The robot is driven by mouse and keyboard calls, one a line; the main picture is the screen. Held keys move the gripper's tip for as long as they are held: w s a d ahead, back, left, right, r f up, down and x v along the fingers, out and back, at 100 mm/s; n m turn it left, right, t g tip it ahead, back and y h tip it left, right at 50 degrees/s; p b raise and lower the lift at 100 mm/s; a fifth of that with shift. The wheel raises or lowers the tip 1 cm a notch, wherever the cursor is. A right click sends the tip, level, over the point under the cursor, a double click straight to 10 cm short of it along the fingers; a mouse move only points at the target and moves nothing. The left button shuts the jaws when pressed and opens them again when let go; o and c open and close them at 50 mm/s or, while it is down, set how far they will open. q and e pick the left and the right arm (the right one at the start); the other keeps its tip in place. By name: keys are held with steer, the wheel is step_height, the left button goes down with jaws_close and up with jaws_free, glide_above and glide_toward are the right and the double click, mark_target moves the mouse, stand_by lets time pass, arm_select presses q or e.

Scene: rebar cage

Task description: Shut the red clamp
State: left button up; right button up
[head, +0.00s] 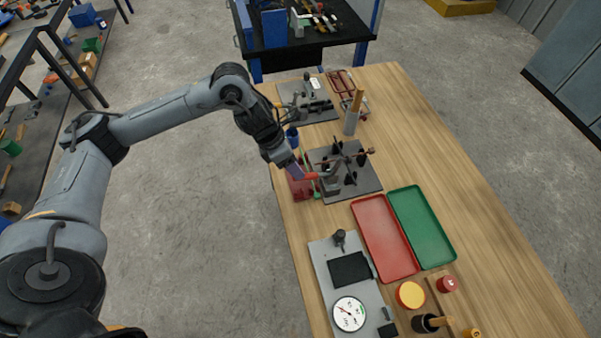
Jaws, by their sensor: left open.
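The red clamp (312,176) shows as a small red handle at the left edge of a dark fixture plate (366,186). The plate lies near the left edge of the wooden table and carries black and grey fixture parts. My left gripper (297,171) is open, pointing down and right, close beside the red handle. Whether it touches the handle is too small to tell, and the gripper partly hides this area. How far the clamp is open cannot be made out. My right gripper is not in view.
A red block-like thing (299,188) and a blue cup (292,137) stand near the gripper. A red tray (385,240) and a green tray (422,226) lie nearer. A grey plate with a dial gauge (349,314) lies at the front. The table's right side is clear.

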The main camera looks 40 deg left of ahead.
arm_select(q)
steer(key=shift+x, duration=2.3)
steer(key=shift+c, duration=0.2)
jaws_close()
